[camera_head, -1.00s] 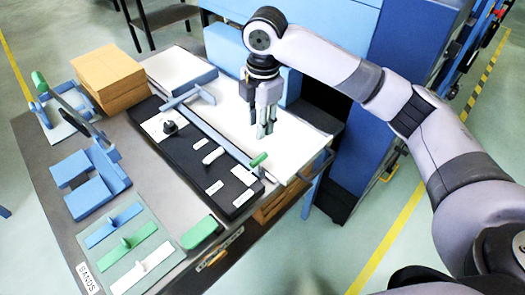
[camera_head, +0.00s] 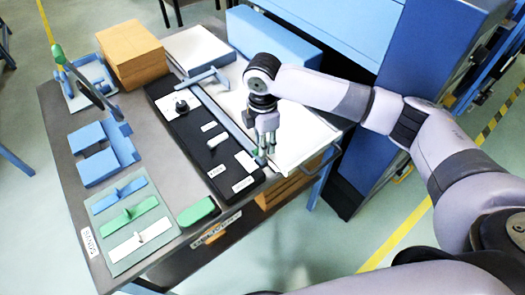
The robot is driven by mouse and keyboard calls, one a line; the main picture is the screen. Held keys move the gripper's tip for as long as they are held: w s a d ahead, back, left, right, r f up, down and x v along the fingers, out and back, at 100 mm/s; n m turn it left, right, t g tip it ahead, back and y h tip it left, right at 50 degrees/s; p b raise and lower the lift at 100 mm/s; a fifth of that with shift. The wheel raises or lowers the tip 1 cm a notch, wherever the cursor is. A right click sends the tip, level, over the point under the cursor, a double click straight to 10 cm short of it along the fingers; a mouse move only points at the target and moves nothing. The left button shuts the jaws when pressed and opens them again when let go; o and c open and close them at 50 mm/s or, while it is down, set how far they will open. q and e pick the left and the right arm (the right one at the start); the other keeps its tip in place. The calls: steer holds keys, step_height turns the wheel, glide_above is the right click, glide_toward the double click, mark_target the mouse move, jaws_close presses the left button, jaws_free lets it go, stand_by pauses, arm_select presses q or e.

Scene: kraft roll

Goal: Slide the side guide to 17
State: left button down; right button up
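The side guide appears to be the long blue-grey bar (camera_head: 222,108) with a T-shaped blue far end (camera_head: 204,77). It lies along the border between a black base (camera_head: 190,132) with white labels and a white sheet surface (camera_head: 300,131). Its near end has a green tip (camera_head: 261,161). My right gripper (camera_head: 267,149) points down at that near end, its fingers right at or just above the green tip and partly covering it. Whether the fingers touch or grip it cannot be seen. The label numbers are too small to read. My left gripper is not in view.
On the grey table stand a brown stack (camera_head: 131,52), blue blocks (camera_head: 103,154), a mat with blue, green and white pieces (camera_head: 110,190) and a green block (camera_head: 197,211). A long blue box (camera_head: 272,38) stands behind the sheet. A black knob (camera_head: 181,107) stands on the base.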

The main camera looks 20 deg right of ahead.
mark_target(262, 160)
steer(key=shift+f, duration=2.6)
steer(key=shift+c, duration=0.6)
jaws_close()
steer(key=shift+w+r, duration=0.1)
